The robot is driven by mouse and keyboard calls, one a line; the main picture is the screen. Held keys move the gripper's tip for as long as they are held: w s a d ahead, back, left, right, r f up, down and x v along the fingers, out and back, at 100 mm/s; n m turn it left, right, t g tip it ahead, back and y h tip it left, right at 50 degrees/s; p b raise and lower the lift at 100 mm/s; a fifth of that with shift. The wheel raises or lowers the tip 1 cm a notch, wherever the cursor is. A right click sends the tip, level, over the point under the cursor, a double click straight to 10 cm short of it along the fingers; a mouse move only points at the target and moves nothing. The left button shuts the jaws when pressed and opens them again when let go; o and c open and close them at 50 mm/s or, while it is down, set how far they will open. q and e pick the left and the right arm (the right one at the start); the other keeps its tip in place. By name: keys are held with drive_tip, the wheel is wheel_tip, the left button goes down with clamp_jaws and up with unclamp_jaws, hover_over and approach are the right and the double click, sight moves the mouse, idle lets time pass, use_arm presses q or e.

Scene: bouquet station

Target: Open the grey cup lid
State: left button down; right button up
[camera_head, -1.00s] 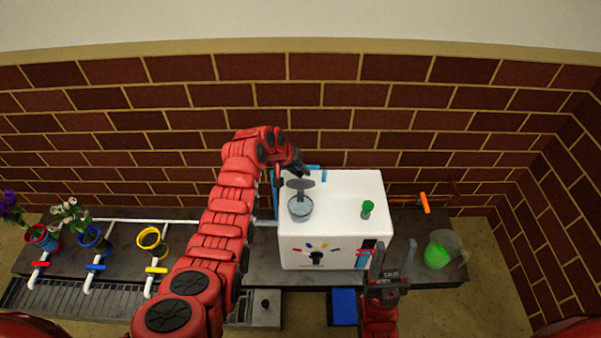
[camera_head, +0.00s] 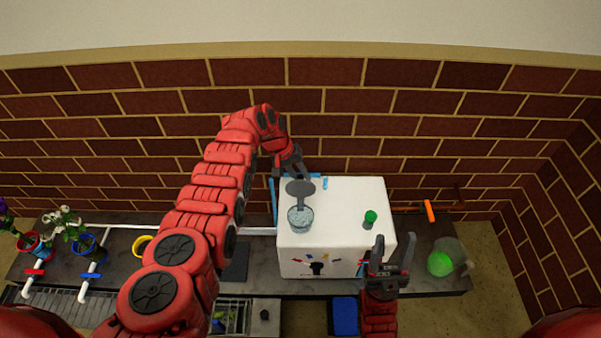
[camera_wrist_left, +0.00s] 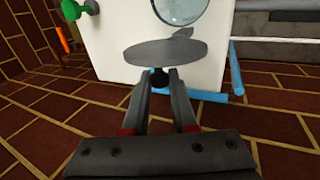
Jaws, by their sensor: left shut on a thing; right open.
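The grey cup lid (camera_head: 300,188) is a dark disc just behind the mouth of the clear cup (camera_head: 300,219), whose top shows uncovered. The cup stands on the white box. My left gripper (camera_head: 298,170) is shut on the lid's knob behind it. In the left wrist view, my left gripper (camera_wrist_left: 160,84) pinches the dark knob, and the lid (camera_wrist_left: 165,52) lies beyond the fingertips. The cup (camera_wrist_left: 180,8) is partly cut off at the top there. I cannot tell whether lid and cup touch. My right gripper (camera_head: 388,264) is open and empty at the box's front right.
The white box (camera_head: 345,205) carries a green knob (camera_head: 370,218) right of the cup. A clear jug with green contents (camera_head: 440,263) stands at the right. Potted flowers (camera_head: 85,240) and a yellow ring-like pot (camera_head: 141,245) are at the left. A blue block (camera_head: 345,315) lies in front.

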use_arm(q)
drive_tip(key=shift+s+f, duration=0.1)
drive_tip(key=shift+f, duration=0.05)
idle(0.3)
drive_tip(key=c, duration=0.7)
unclamp_jaws()
drive_tip(key=p+v, duration=0.4)
drive_tip(key=v, duration=1.3)
drive_tip(key=shift+w+r+p, duration=0.25)
drive_tip(key=shift+p, duration=0.15)
drive_tip(key=shift+c, duration=0.2)
